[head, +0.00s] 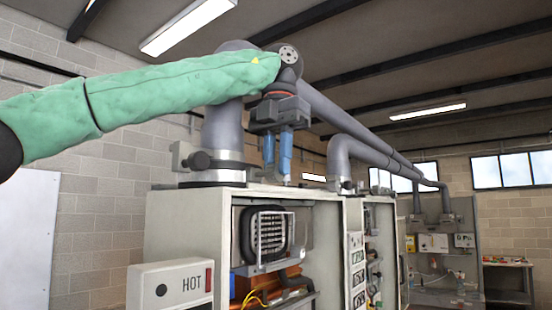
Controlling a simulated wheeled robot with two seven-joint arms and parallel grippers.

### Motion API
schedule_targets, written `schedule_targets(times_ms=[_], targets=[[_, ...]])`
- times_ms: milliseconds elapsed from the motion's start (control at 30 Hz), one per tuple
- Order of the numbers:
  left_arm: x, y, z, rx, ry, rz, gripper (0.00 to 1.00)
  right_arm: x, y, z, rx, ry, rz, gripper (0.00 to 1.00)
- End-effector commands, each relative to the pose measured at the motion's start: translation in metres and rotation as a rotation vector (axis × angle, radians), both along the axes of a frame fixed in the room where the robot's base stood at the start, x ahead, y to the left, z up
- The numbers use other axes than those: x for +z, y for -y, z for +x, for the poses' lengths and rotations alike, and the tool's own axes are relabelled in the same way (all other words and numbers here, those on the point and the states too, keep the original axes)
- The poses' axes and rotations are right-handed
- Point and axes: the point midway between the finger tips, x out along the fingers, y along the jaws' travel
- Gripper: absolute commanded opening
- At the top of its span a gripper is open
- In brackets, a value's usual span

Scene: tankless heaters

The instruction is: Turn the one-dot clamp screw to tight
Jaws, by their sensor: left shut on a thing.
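My left gripper (278,172) points down just right of the thick grey flue pipe (222,130), above the heater cabinet's top. Its two blue fingers are shut on a part by the right end of the pipe clamp (218,164). That part looks like a clamp screw, but the fingers mostly hide it. The clamp has a bracket and a dark round knob (200,160) on its left side, clear of my gripper. Another clamp (347,186) sits on the pipe to the right. I cannot make out any dot marks. My right gripper is not in view.
The open heater cabinet (190,218) stands below, with a finned unit (269,235) and wiring inside. A white box marked HOT (170,287) is at the lower left. Grey pipes run back to the right. A workbench (508,264) stands far right.

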Motion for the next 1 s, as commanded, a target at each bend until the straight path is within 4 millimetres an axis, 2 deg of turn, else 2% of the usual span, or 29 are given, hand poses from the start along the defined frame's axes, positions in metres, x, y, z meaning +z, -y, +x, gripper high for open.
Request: schedule_targets(times_ms=[733,767,867,1000], targets=[[0.0004,0.0004,0.0012,0.001,-0.044,0.029,0.0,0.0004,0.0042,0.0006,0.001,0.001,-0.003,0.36],[0.0005,0.0004,0.0013,0.0,-0.044,0.029,0.22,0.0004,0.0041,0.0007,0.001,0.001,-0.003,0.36],[0.0004,0.0004,0.0012,0.0,-0.044,0.029,0.42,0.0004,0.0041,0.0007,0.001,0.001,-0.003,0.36],[0.0002,0.0005,0.0011,0.0,-0.044,0.029,0.42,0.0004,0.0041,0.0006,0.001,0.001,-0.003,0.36]])
